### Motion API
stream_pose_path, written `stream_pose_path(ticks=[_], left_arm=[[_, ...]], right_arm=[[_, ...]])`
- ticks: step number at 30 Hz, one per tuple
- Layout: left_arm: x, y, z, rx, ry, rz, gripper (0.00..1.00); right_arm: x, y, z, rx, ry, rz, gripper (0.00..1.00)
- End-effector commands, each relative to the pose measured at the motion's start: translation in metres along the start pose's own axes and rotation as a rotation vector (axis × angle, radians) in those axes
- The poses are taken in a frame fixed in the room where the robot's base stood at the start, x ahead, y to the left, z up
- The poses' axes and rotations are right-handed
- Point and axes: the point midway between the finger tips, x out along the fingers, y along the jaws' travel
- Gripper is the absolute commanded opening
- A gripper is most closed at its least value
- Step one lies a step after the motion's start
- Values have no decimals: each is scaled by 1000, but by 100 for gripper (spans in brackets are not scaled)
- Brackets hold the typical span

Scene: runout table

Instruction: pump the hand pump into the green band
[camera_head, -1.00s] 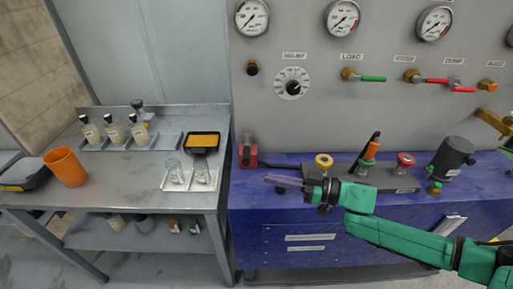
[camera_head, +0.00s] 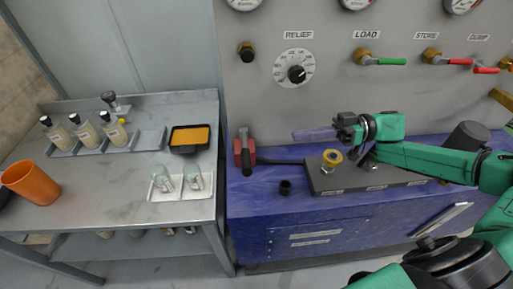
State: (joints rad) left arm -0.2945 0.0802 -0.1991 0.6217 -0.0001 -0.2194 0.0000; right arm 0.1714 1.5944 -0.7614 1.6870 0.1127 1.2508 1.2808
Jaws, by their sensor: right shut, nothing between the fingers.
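My right gripper (camera_head: 300,135) is shut and empty. It points left above the bench, to the right of the red unit and apart from it in the picture. Only the lower rims of the gauges (camera_head: 355,4) show, so no needle or green band is readable. My left gripper is not in view.
A relief dial (camera_head: 296,68) and a green load handle (camera_head: 390,61) are on the grey panel behind. A small black cup-like part (camera_head: 286,187) sits on the bench. The left table holds bottles (camera_head: 85,130), glasses (camera_head: 193,178) and an orange cup (camera_head: 30,183).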

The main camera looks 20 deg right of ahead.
Motion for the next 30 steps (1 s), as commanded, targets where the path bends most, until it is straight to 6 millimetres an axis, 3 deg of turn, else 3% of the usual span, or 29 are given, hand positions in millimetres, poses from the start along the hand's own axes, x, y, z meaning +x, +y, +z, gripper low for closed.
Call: stream_pose_path(ticks=[3, 5, 8, 14, 19, 24, 30], left_arm=[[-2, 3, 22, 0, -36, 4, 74], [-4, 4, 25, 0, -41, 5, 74], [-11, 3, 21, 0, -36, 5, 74], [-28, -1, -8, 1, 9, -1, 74], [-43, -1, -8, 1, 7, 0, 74], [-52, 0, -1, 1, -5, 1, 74], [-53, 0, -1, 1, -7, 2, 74]], right_arm=[[3, 0, 0, 0, 2, -1, 0], [8, -1, -1, 0, 2, -3, 0], [23, -1, -4, -1, 4, -3, 0], [66, -2, -6, -2, 6, -3, 0], [104, -2, -6, -2, 5, -3, 0], [109, -1, 26, 3, 2, 0, 0], [111, 0, 39, -1, 0, -1, 0]])
